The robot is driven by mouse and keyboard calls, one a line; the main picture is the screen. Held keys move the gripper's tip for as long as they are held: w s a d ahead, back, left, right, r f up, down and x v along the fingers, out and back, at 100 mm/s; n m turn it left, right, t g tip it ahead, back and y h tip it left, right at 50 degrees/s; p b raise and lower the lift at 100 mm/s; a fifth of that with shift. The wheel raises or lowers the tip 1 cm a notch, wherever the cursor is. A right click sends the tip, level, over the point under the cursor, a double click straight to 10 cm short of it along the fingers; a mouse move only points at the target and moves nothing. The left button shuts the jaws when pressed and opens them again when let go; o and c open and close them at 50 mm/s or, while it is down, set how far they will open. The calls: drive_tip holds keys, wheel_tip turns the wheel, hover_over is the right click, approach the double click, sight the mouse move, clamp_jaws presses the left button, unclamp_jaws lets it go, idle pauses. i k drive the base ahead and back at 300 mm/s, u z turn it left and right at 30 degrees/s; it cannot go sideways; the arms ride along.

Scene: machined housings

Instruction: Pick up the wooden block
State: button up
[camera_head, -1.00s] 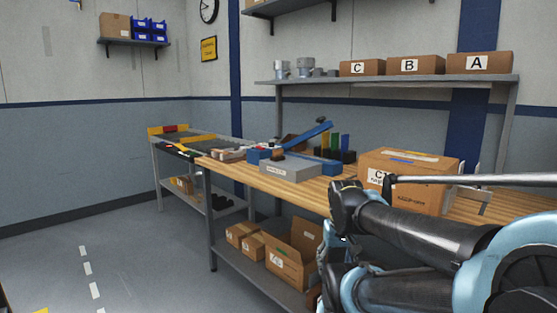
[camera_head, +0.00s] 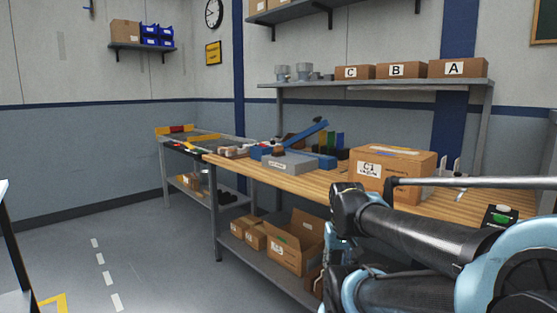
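I cannot make out a wooden block for certain. Small brown and pale items (camera_head: 232,151) lie at the left end of the wooden workbench (camera_head: 325,181), too small to identify. My arm is folded across the lower right of the head view, in front of the bench. My gripper's fingers cannot be made out, so nothing shows whether it is open or shut.
A large carton marked C1 (camera_head: 391,176) and a grey box (camera_head: 288,163) stand on the bench. Open cartons (camera_head: 295,241) sit on its lower shelf. A side table (camera_head: 164,160) stands beyond. Clear floor (camera_head: 150,245) lies at left; a table edge (camera_head: 8,250) shows far left.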

sight(277, 150)
drive_tip(key=k, duration=0.55)
drive_tip(key=u, duration=1.2)
drive_tip(key=i, duration=1.95)
drive_tip(key=z, duration=1.55)
drive_tip(key=i, duration=0.3)
drive_tip(key=z, duration=0.1)
